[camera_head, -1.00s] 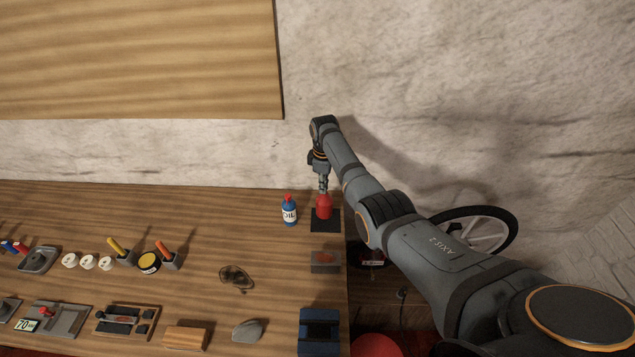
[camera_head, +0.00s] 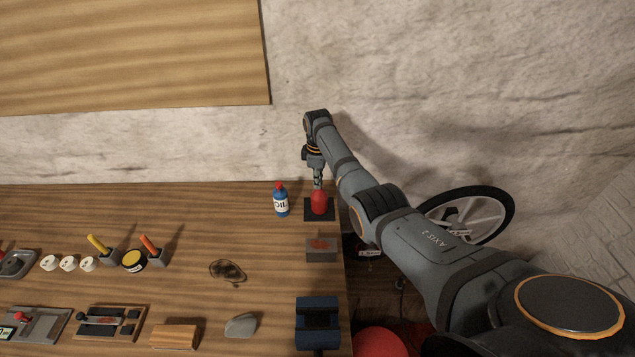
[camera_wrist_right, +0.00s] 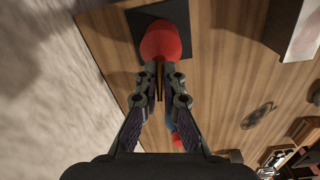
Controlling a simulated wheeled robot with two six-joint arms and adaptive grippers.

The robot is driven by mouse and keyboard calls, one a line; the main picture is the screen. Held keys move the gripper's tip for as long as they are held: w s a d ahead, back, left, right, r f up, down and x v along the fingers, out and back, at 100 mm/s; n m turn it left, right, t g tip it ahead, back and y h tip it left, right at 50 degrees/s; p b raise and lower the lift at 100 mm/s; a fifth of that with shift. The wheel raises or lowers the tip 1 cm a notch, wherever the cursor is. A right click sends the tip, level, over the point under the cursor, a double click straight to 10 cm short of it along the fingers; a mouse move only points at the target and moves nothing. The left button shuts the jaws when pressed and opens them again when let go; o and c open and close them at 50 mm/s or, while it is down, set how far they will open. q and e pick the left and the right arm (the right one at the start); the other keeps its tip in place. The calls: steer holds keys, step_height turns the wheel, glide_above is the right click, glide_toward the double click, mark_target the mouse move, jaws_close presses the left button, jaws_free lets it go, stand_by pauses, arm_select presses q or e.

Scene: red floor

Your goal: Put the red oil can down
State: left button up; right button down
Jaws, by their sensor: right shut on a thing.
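The red oil can (camera_head: 319,203) is upright at or just over a dark square mat (camera_head: 311,216) near the back right corner of the bench. Whether its base touches the mat I cannot tell. My right gripper (camera_head: 318,184) comes from above and is shut on the can's top. In the right wrist view the right gripper (camera_wrist_right: 159,72) has its fingers together at the red can (camera_wrist_right: 161,40), with the dark mat (camera_wrist_right: 137,22) beyond it. My left gripper is not in view.
A blue oil bottle (camera_head: 281,204) with a red cap stands close left of the mat. A grey block (camera_head: 321,256) and a blue vise-like object (camera_head: 318,312) lie nearer along the right edge.

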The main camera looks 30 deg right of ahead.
steer(key=c, duration=1.9)
jaws_free()
steer(key=shift+d+f, duration=0.15)
steer(key=shift+f, duration=0.05)
steer(key=shift+o, duration=1)
steer(key=shift+w, duration=0.1)
steer(key=shift+o, duration=1)
steer(key=shift+r, duration=0.35)
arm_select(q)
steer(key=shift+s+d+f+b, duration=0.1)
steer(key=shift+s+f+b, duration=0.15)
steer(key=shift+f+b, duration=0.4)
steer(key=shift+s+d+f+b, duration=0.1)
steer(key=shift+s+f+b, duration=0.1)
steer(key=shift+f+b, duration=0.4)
arm_select(e)
step_height(320, 180, up, 12)
steer(key=shift+a+f, duration=0.15)
steer(key=shift+a, duration=0.1)
steer(key=shift+s, duration=0.2)
